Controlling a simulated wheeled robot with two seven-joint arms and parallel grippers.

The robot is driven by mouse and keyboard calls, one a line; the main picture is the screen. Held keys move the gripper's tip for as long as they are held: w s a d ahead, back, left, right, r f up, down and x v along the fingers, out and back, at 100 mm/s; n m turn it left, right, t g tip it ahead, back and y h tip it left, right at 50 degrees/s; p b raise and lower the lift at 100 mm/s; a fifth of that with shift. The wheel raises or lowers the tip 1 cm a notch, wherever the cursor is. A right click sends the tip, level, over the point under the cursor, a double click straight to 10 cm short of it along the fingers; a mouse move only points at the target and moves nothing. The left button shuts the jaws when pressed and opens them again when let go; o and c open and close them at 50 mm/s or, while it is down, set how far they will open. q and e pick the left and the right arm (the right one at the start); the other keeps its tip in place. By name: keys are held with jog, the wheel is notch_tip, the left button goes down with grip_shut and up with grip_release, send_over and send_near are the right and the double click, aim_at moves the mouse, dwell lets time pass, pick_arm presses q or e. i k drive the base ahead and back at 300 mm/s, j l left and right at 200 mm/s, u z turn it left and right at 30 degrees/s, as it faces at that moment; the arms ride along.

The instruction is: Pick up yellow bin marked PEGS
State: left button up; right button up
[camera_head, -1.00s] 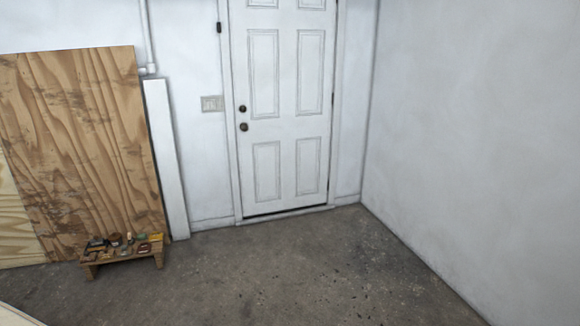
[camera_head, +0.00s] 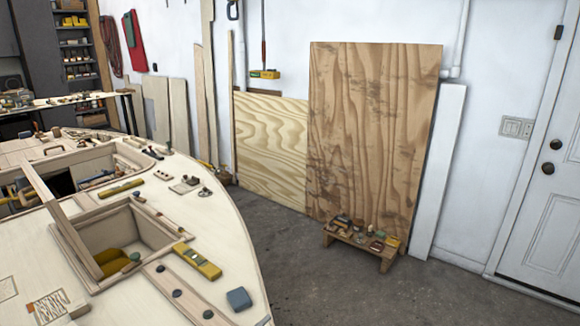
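I cannot make out a bin marked PEGS. Small yellow bins (camera_head: 72,21) stand on the dark shelving (camera_head: 62,50) at the back left, too small for any marking to be read. Yellow and green items (camera_head: 116,262) lie inside an open hatch of the hull, partly hidden by its edge; I cannot tell what they are. Neither of my grippers is in view.
The plywood hull (camera_head: 225,225) fills the left, with tools and a yellow level (camera_head: 197,260) on its deck. A low wooden stool (camera_head: 362,242) with small items stands before leaning plywood (camera_head: 375,130). The concrete floor (camera_head: 330,285) between is clear.

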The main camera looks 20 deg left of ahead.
aim_at(111, 261)
jog(key=i+l+u, duration=0.1)
jog(key=u, duration=0.3)
jog(key=i+l+u, duration=0.2)
jog(key=u, duration=0.2)
jog(key=i+l+u, duration=0.1)
jog(key=u, duration=0.3)
jog(key=l+u, duration=0.4)
jog(key=i+l+u, duration=0.1)
jog(key=u, duration=0.3)
jog(key=l+u, duration=0.3)
jog(key=l, duration=0.25)
